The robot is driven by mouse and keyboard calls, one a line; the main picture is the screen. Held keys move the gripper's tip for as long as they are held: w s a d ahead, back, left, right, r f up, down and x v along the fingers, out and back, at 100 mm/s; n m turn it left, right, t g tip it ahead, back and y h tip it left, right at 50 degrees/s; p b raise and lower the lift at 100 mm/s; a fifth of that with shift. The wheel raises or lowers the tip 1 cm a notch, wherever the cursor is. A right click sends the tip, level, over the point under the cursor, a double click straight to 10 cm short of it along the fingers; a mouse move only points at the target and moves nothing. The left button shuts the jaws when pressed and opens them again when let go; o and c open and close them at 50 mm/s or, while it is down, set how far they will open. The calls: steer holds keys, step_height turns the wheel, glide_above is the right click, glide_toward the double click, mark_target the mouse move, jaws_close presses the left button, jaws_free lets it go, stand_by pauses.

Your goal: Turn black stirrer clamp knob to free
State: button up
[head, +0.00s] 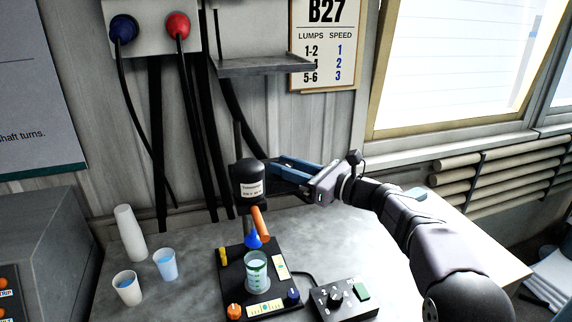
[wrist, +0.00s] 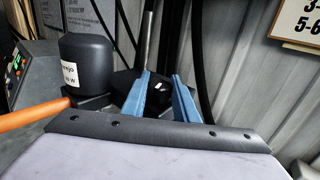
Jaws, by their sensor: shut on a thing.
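The black stirrer motor (head: 248,180) with a white label stands on its column above the base plate. In the wrist view the motor (wrist: 86,62) is at the left. My gripper (head: 279,170) reaches in from the right, just behind the motor. In the wrist view its two blue fingers (wrist: 158,84) are shut on the black clamp knob (wrist: 153,86), beside the grey column rod (wrist: 146,40). The knob is hard to make out in the head view, behind the fingers and motor. An orange lever (head: 261,223) slants below the motor, and it also shows in the wrist view (wrist: 30,115).
A glass beaker (head: 256,270) stands on the black base plate (head: 232,281), under a blue cone (head: 253,239). A control box (head: 343,300) is at the right. Cups (head: 127,288) stand at the left. A grey shelf (head: 262,67) juts from the wall above.

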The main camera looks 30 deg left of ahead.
steer(key=shift+r+n+g+p, duration=0.35)
steer(key=shift+n+g+p, duration=0.2)
steer(key=shift+g, duration=0.35)
steer(key=shift+r+n+g+p, duration=0.1)
steer(key=shift+n+g+p, duration=0.25)
steer(key=shift+g+p, duration=0.15)
steer(key=p, duration=0.1)
steer(key=n+g+p, duration=0.1)
steer(key=shift+w+r+g+p, duration=0.15)
steer(key=shift+r+g+p, duration=0.1)
steer(key=shift+g+p, duration=0.1)
steer(key=shift+p, duration=0.55)
steer(key=shift+g+p, duration=0.25)
steer(key=shift+p, duration=0.15)
steer(key=shift+f+n+g+p, duration=0.3)
steer(key=shift+n+p, duration=0.2)
steer(key=shift+p, duration=0.4)
steer(key=shift+f, duration=0.1)
steer(key=o, duration=1.1)
steer(key=shift+c, duration=0.2)
steer(key=shift+f, duration=0.15)
